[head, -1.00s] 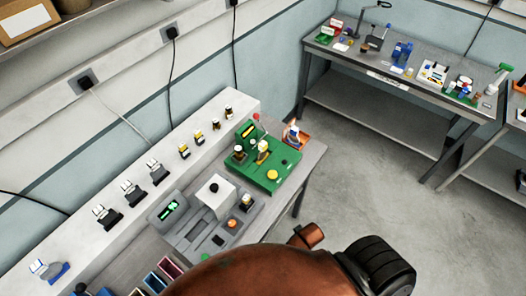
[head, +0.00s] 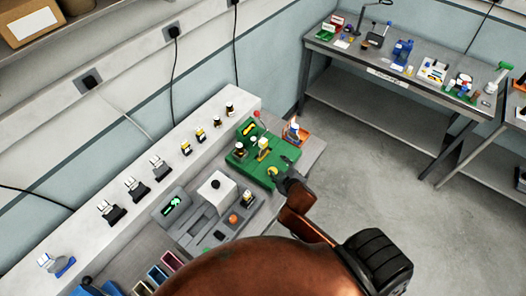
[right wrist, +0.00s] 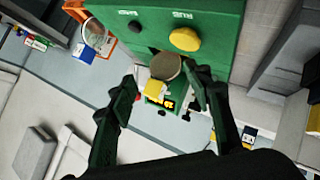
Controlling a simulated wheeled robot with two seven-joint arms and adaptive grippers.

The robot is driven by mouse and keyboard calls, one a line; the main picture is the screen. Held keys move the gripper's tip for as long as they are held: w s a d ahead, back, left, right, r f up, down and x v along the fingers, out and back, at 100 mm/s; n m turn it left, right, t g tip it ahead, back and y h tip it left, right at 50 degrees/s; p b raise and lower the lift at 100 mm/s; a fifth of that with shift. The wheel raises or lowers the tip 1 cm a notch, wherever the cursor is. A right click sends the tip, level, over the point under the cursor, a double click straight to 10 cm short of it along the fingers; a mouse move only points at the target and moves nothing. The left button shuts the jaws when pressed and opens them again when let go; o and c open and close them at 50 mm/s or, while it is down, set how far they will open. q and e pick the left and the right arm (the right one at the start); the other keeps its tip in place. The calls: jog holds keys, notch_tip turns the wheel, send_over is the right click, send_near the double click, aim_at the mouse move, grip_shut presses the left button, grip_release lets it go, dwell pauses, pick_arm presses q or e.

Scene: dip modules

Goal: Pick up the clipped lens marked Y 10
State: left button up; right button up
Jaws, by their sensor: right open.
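My right gripper (head: 283,173) is open over the front right corner of the green board (head: 247,170) in the head view. In the right wrist view, my right gripper (right wrist: 160,82) has its two dark fingers apart. Between them, farther off, shows a small piece with a brown round disc (right wrist: 166,66), a yellow block (right wrist: 155,88) and a dark label with yellow marks that seem to include "10". I cannot tell whether the fingers touch it. On the board in the head view stands a yellow and white piece (head: 263,143). My left gripper is out of view.
A grey device (head: 173,206) with a green display stands left of the board. Several small clipped pieces sit on the white ledge (head: 145,165) behind. An orange bin (head: 297,133) stands beside the board. Another table (head: 400,75) with tools stands at the back right.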

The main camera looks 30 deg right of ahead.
jog(key=w+a+r+n+t+y, duration=0.3)
jog(key=w+a+r+n, duration=0.3)
jog(key=r, duration=0.2)
jog(key=w+a+r+n+t+y, duration=0.3)
jog(key=w+a+r+n, duration=0.25)
jog(key=r, duration=0.35)
jog(key=w+a+r+n+g+y, duration=0.1)
jog(key=a+r+n+g+y, duration=0.15)
jog(key=a+n+y, duration=0.7)
jog(key=n+g+h, duration=1)
jog(key=n+h, duration=0.1)
jog(key=n, duration=0.3)
send_over(264, 141)
jog(key=s+d, duration=0.1)
jog(key=s, duration=0.2)
notch_tip(264, 141, down, 13)
jog(key=shift+p+x, duration=0.55)
jog(key=shift+x, duration=0.35)
jog(key=p+x, duration=0.1)
jog(key=x, duration=0.1)
jog(key=p+x, duration=0.1)
jog(key=x, duration=0.2)
jog(key=shift+w+a+r, duration=0.1)
jog(key=shift+w, duration=0.2)
jog(key=shift+f, duration=0.25)
